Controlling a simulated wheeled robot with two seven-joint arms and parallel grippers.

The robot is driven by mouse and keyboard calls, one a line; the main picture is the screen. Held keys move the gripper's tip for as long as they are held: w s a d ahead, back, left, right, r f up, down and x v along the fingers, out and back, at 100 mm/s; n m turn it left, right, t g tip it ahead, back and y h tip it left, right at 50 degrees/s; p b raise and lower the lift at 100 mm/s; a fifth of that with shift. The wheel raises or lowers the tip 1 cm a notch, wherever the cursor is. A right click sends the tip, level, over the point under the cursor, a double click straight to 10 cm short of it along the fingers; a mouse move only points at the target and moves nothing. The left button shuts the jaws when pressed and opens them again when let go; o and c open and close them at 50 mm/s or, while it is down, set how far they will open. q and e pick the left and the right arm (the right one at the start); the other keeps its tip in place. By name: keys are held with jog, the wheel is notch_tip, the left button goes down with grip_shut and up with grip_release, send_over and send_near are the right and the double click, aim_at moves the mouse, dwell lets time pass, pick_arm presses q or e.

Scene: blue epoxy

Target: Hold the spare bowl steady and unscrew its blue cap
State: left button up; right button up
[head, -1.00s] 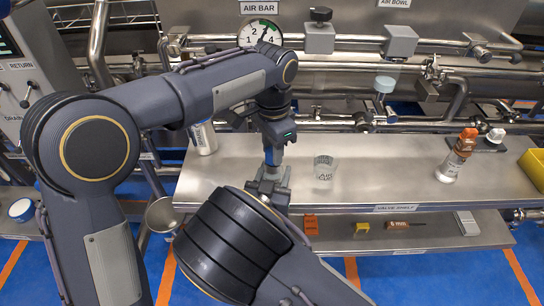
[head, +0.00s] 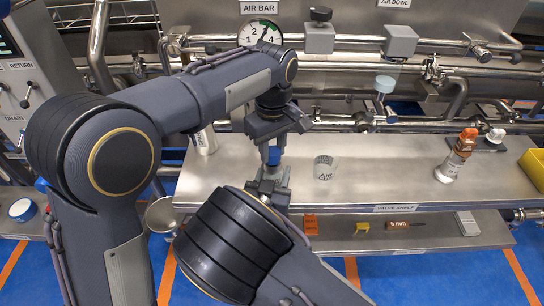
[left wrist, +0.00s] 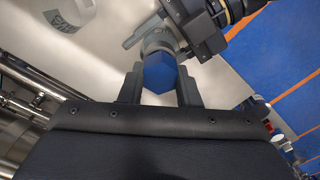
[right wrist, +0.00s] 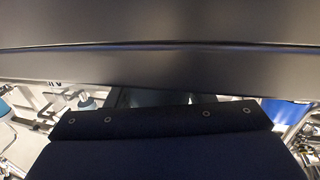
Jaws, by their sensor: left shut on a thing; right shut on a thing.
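The blue cap (head: 273,156) sits on top of the spare bowl (head: 277,177), upright above the shelf. My left gripper (head: 272,146) points down and is shut on the cap. In the left wrist view the cap (left wrist: 159,73) shows as a blue hexagonal block between the two fingers, with the bowl's pale clear wall (left wrist: 159,42) beyond it. My right gripper (head: 268,188) is shut on the bowl below the cap; its arm hides part of the bowl. Whether the cap has come loose from the bowl I cannot tell. The right wrist view is mostly blocked by a dark surface.
A clear labelled cup (head: 324,168) stands on the steel shelf (head: 390,170) right of my grippers. Pipes run behind. An orange block (head: 310,224) lies on the lower shelf.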

aim_at(273, 150)
pick_arm(q)
jog(key=shift+n, duration=0.7)
jog(key=shift+r, duration=0.1)
jog(key=shift+r, duration=0.1)
jog(key=shift+r, duration=4.3)
pick_arm(e)
jog(key=o, duration=1.4)
jog(key=shift+o, duration=0.2)
